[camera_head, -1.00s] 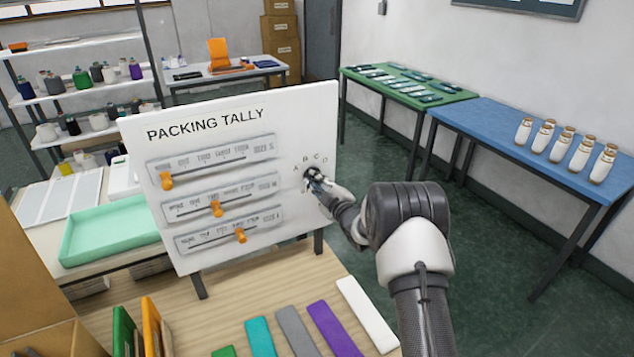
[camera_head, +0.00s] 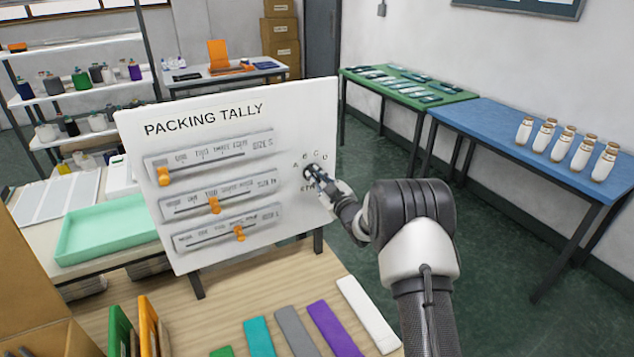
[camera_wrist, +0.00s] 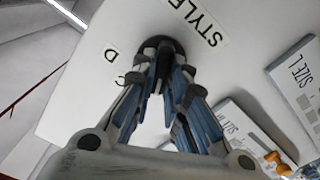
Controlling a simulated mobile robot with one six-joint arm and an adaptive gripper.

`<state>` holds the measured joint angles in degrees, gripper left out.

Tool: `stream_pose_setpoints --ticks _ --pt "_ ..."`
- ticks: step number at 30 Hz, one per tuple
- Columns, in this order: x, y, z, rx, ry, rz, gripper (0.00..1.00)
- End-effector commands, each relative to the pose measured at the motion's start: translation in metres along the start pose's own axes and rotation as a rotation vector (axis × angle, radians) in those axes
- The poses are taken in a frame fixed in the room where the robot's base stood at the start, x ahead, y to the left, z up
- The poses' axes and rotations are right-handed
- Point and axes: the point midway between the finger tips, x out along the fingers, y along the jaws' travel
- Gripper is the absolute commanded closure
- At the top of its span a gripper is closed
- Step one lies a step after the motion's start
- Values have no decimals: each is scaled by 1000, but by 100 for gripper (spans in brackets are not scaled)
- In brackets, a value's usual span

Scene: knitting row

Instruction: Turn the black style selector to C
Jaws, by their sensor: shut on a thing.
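The black style selector (camera_head: 309,172) is a round knob on the right side of the white "PACKING TALLY" board (camera_head: 285,120). Letters A, B, C and D stand in an arc above it. My gripper (camera_head: 317,181) reaches it from the lower right and is shut on it. In the wrist view the fingers (camera_wrist: 165,85) lie on both sides of the selector's dark grip, and the round base (camera_wrist: 163,43) shows beyond them. There, C and D are left of the knob and the "STYLE" label is at upper right. I cannot tell which letter the selector points to.
Three sliders with orange handles (camera_head: 214,204) sit on the board's left part. Coloured strips (camera_head: 333,328) lie on the wooden table in front. A mint tray (camera_head: 105,235) is at left. A blue table (camera_head: 500,130) with several bottles stands at right, past open floor.

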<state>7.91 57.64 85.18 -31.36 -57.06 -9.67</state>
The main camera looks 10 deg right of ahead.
Motion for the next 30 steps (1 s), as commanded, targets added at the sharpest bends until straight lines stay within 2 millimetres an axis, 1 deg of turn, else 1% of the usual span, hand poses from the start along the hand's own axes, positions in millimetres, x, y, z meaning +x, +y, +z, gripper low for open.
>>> stream_pose_setpoints --ticks 9,18,24,30 --pt "0 2 0 300 1 0 100" --pt "0 3 0 559 1 -1 100" --pt "0 4 0 685 1 -1 100" --pt "0 4 1 764 1 -1 100"
